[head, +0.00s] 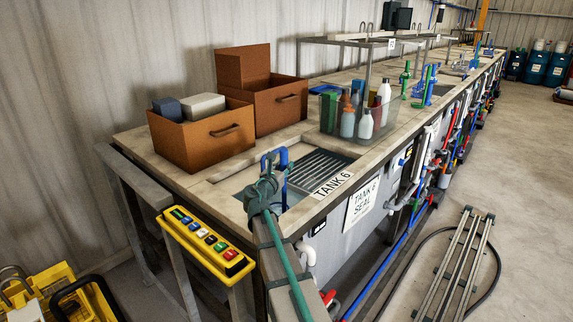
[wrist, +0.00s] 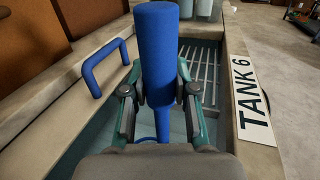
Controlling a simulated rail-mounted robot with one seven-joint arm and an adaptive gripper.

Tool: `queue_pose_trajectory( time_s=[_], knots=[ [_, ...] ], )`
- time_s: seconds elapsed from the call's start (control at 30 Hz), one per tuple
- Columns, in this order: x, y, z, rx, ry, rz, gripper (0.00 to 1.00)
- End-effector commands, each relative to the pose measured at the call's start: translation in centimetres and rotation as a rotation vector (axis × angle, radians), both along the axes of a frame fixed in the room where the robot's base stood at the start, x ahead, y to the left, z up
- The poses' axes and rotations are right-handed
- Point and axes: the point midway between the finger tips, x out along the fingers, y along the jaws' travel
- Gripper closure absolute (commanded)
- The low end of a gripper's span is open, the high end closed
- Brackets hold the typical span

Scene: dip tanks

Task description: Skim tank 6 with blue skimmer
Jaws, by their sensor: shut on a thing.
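In the wrist view my gripper (wrist: 161,95) is shut on the thick blue handle of the blue skimmer (wrist: 157,45). The handle stands upright between the fingers, over tank 6. The skimmer's lower end is hidden behind my gripper. Tank 6 (head: 308,172) is a sunken basin with a slatted grey rack in it, and a "TANK 6" label (wrist: 250,95) lies on its right rim. In the head view my gripper (head: 266,180) is over the near end of the tank, with blue showing just behind it.
A blue loop handle (wrist: 103,66) stands on the tank's left rim. Brown boxes (head: 285,105) stand behind on the left of the counter. A clear bin (head: 330,113) of bottles stands beyond the tank. A yellow button panel (head: 206,241) hangs at the near end.

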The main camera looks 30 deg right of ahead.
Motion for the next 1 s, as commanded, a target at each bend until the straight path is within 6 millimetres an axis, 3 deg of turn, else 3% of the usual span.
queue_pose_trajectory(
  time_s=[0.4,1.0],
  knots=[
    [-2.3,2.6,0.1,-0.001,-0.001,0.0,1.0],
    [-4.5,4.9,0.1,-0.001,-0.001,0.0,1.0]
  ],
)
